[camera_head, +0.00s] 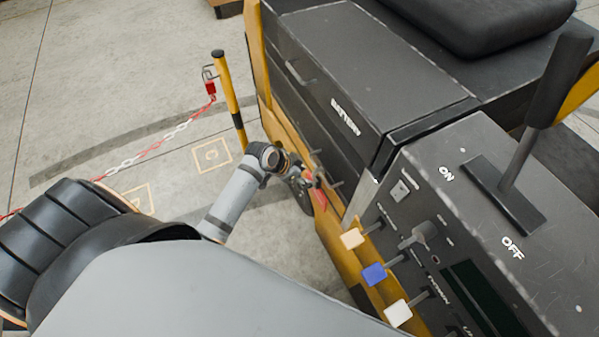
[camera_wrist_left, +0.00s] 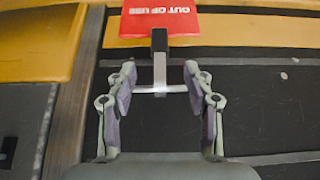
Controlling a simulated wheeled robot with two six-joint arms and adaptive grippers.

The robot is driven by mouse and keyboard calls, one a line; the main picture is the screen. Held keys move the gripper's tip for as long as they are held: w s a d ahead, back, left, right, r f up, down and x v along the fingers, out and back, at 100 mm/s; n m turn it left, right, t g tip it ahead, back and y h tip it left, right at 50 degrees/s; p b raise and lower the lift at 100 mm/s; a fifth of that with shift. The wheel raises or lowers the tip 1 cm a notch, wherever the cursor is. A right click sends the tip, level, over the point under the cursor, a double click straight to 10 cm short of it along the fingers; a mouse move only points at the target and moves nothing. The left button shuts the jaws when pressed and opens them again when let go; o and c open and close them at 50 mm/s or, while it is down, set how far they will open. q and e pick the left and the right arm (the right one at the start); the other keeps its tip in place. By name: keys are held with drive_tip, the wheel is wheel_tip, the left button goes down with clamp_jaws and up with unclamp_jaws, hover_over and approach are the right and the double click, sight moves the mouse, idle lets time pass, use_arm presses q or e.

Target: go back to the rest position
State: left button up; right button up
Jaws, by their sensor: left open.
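My left gripper (camera_head: 315,177) is beside the yellow and black side of the machine in the head view. In the left wrist view its two fingers (camera_wrist_left: 162,85) are open and spread apart. A red tag reading "OUT OF USE" (camera_wrist_left: 180,21) is just beyond the fingertips. A dark and grey stem with a thin pale crossbar (camera_wrist_left: 158,72) shows between the fingers. I cannot tell whether the fingers touch it. In the head view a bit of the red tag (camera_head: 319,199) shows by the gripper. My right gripper is not in view.
The machine has a battery cover (camera_head: 335,60), an ON/OFF lever (camera_head: 540,110) and several coloured knobs, one of them blue (camera_head: 374,274). A yellow and black post (camera_head: 229,100) with a red and white chain (camera_head: 150,150) stands at left. Bare floor lies further left.

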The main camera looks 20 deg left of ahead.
use_arm(q)
drive_tip(key=v, duration=0.4)
drive_tip(key=shift+r, duration=0.2)
drive_tip(key=s+a+f+n+g+y, duration=0.1)
drive_tip(key=s+a+f+n+y, duration=0.2)
drive_tip(key=f, duration=0.9)
drive_tip(key=s+a+f+n, duration=0.2)
drive_tip(key=s+a+f, duration=0.35)
drive_tip(key=f, duration=0.65)
drive_tip(key=s+f+n+g+y, duration=0.1)
drive_tip(key=s+f, duration=0.6)
drive_tip(key=s, duration=0.6)
drive_tip(key=s+f+n+g, duration=0.1)
drive_tip(key=s+f, duration=0.7)
drive_tip(key=s, duration=0.5)
drive_tip(key=shift+g+y, duration=0.4)
